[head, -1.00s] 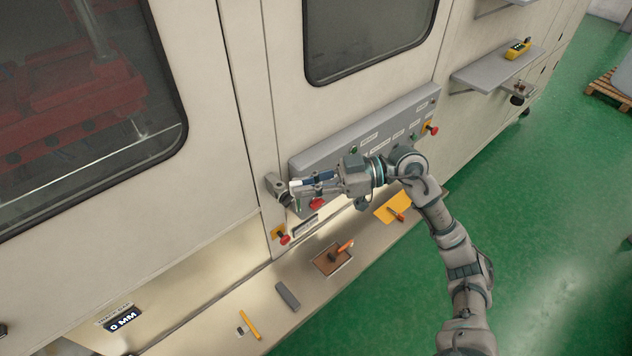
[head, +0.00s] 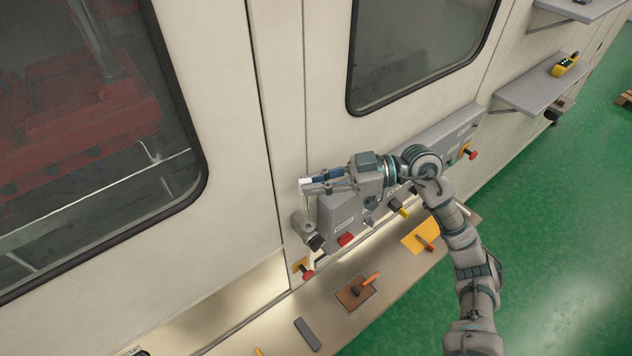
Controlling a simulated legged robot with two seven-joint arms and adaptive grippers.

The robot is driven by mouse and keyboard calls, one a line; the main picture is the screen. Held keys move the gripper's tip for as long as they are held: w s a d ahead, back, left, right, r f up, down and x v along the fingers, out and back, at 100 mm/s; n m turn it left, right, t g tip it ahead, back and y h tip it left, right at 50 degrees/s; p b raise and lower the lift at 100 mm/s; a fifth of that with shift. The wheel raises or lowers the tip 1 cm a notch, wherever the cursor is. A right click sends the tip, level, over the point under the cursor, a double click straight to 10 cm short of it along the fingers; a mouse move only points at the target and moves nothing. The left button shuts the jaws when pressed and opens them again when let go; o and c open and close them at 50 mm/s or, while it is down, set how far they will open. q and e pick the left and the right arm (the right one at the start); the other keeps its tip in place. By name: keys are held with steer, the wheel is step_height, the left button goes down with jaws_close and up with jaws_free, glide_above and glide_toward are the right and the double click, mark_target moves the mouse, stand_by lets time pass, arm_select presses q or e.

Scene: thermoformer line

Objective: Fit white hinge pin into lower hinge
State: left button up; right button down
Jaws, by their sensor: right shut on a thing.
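My right gripper (head: 314,187) is shut on a small white piece, which looks like the white hinge pin (head: 305,181). Its white end shows at the fingertips; the rest is too small and partly hidden to make out. A grey metal bracket, which looks like the lower hinge (head: 299,224), sticks out from the cream machine front just below the fingertips. The pin appears above this hinge. I cannot tell whether they touch. My left gripper is not in view.
A grey control panel (head: 345,214) with buttons is behind and below my right gripper. A red knob (head: 308,275) is below the hinge. The ledge (head: 335,325) holds a brown tray (head: 348,299) with an orange-handled tool, a grey block (head: 307,334) and a yellow sheet (head: 410,242). Green floor is open at right.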

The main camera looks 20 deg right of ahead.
mark_target(308, 204)
arm_select(q)
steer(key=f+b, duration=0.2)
steer(key=b, duration=0.1)
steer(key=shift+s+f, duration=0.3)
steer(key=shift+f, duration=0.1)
arm_select(e)
step_height(308, 204, down, 5)
steer(key=shift+s+d+f, duration=0.15)
stand_by(0.3)
arm_select(q)
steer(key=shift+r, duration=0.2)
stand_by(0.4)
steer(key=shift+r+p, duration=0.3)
steer(key=shift+p, duration=0.3)
arm_select(e)
steer(key=shift+s, duration=0.1)
